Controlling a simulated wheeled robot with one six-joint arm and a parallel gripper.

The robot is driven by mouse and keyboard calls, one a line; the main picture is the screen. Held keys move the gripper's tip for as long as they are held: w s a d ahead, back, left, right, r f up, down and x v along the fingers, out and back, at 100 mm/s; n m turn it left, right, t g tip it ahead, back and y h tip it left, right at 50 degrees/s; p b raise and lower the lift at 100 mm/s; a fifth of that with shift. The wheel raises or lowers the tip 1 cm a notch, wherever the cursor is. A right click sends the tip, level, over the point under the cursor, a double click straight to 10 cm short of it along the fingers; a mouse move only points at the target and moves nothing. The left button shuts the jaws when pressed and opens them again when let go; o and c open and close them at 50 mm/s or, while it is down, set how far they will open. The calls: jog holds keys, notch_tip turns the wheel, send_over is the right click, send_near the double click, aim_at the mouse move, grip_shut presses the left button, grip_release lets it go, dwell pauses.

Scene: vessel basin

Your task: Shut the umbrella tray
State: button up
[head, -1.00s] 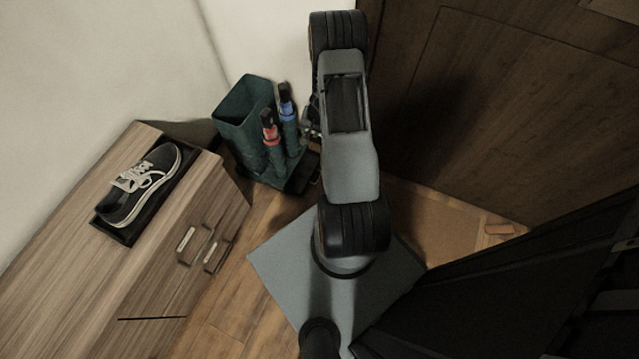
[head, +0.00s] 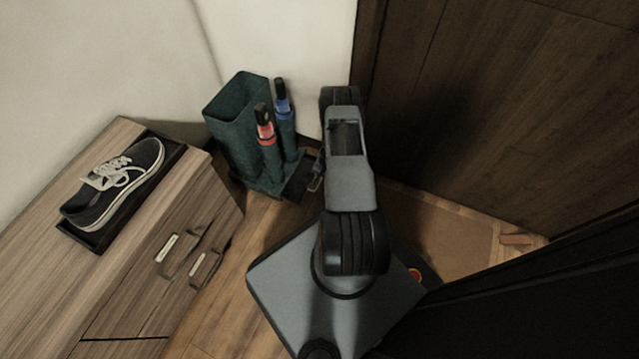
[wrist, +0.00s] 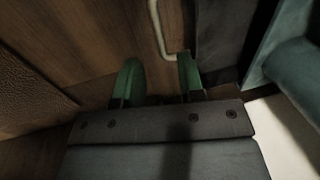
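A dark green umbrella stand (head: 232,125) is in the corner in the head view. Beside its tall bin, a red-banded umbrella (head: 265,130) and a blue-banded umbrella (head: 282,92) stand upright. A low dark tray (head: 297,187) shows at the foot of the stand, partly hidden. A small metal handle (head: 317,174) shows between the stand and my arm. My gripper is hidden behind my arm in the head view. In the wrist view my gripper (wrist: 160,77) has its green fingers apart with nothing between them. A pale metal handle (wrist: 158,35) lies just beyond the fingertips, against brown wood.
A wooden cabinet (head: 50,285) at left bears a shoe (head: 115,185) in a black tray (head: 160,190). Its front has metal handles (head: 168,247). A dark wooden door or panel (head: 500,120) closes the right side. Some floor (head: 230,290) is clear before the cabinet.

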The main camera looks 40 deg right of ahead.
aim_at(320, 182)
jog(key=shift+w+a+f+b, duration=0.15)
jog(key=shift+f+b, duration=0.1)
jog(key=shift+f, duration=0.4)
jog(key=shift+w+f+b, duration=0.1)
jog(key=shift+f+b, duration=0.1)
jog(key=shift+f, duration=0.45)
jog(key=shift+w+a+f+b, duration=0.15)
jog(key=shift+f+b, duration=0.1)
jog(key=shift+f, duration=0.4)
jog(key=shift+d, duration=0.15)
jog(key=shift+c, duration=0.3)
grip_shut()
